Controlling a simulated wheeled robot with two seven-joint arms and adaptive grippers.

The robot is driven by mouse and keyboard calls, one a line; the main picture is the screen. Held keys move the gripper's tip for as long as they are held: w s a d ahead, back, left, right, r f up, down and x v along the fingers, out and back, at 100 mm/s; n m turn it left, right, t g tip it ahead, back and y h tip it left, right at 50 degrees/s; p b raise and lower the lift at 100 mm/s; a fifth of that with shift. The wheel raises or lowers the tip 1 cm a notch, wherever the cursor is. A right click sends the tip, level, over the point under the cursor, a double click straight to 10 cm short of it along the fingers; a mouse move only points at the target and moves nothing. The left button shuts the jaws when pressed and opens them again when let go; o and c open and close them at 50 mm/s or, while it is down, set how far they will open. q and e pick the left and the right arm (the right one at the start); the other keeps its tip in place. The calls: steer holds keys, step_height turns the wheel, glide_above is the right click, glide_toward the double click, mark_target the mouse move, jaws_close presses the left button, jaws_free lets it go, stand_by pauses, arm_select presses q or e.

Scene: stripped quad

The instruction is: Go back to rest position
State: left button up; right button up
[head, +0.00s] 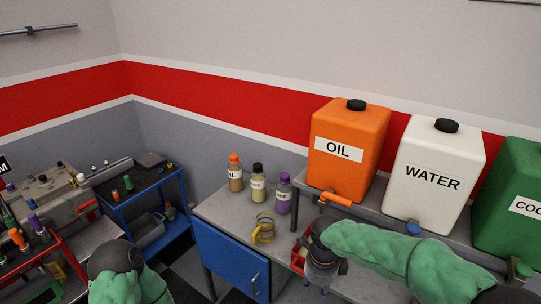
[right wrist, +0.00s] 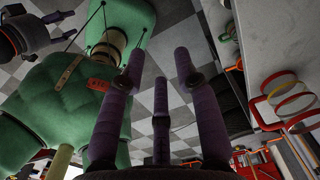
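My right arm comes in from the right in a green sleeve. Its gripper (head: 322,272) hangs fingers down in front of the grey bench. In the right wrist view my right gripper (right wrist: 160,72) has its dark purple fingers spread, with nothing between them and the checkered floor beyond. My left arm shows at the bottom left of the head view as a green sleeve with a dark joint. The left gripper's fingers cannot be made out.
The grey bench (head: 223,208) holds an oil bottle (head: 235,173), a yellow-filled bottle (head: 258,183), a purple bottle (head: 284,194) and a coiled ring item (head: 264,228). Orange oil (head: 348,150), white water (head: 434,172) and green (head: 512,203) tanks stand on a raised shelf. Carts stand left.

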steer(key=s+a+f+n+y, duration=0.2)
steer(key=f+n, duration=0.3)
steer(key=f, duration=0.4)
steer(key=s+a+f+n+y, duration=0.1)
steer(key=f+n, duration=0.4)
steer(key=f, duration=0.3)
steer(key=s+f+n+y, duration=0.1)
steer(key=s+f+n, duration=1)
steer(key=s+f, duration=0.1)
steer(key=shift+f+n, duration=0.3)
steer(key=shift+f, duration=0.3)
